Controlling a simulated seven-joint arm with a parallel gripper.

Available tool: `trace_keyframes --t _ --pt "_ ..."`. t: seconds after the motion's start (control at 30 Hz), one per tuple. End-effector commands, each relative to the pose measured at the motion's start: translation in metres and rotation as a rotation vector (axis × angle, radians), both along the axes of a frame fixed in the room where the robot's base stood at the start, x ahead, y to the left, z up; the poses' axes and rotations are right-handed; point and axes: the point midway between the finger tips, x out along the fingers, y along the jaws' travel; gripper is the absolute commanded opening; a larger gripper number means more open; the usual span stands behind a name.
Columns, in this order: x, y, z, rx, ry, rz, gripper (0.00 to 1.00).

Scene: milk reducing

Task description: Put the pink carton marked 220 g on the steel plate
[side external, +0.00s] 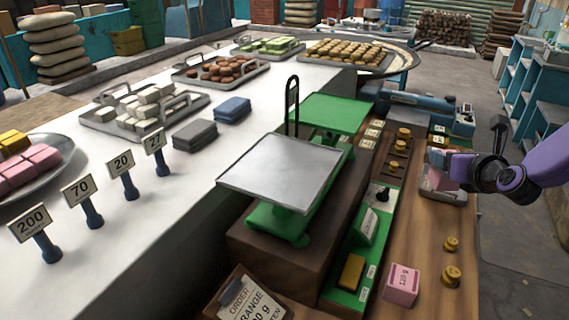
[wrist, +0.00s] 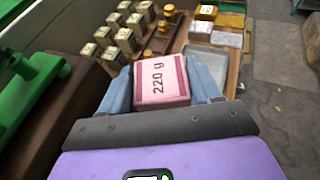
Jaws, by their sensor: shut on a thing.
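The pink carton marked 220 g (wrist: 162,80) is between the two blue fingers of my gripper (wrist: 164,88) in the wrist view, with its label facing the camera. In the side view my gripper (side external: 447,165) is at the right, over the wooden side shelf, and the carton is mostly hidden by it. The steel plate (side external: 280,170) is a bare square pan on a green scale in the middle of the side view. My gripper is to the right of the plate and apart from it. A second pink carton, marked 120 g (side external: 402,284), stands on the wooden shelf at the front.
A green plate (side external: 328,112) sits behind the steel one. A small metal tray (side external: 452,198) lies under my gripper. Brass weights (side external: 451,275) stand on the wooden shelf. A blue machine (side external: 425,112) is behind. An order board (side external: 245,300) leans in front of the scale.

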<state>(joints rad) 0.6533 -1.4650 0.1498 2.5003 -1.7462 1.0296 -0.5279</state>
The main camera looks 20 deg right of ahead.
Motion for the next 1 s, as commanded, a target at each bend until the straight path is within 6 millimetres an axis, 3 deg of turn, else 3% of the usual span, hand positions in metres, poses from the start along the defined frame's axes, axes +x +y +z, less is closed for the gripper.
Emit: trace_keyframes --t 0.27,0.77,1.0 --pt "0.01 -0.018 -0.003 -0.001 -0.002 0.037 0.24" --pt "0.037 0.014 0.015 0.002 -0.005 0.092 0.24" --pt "0.055 0.04 0.039 0.005 -0.008 0.148 0.24"
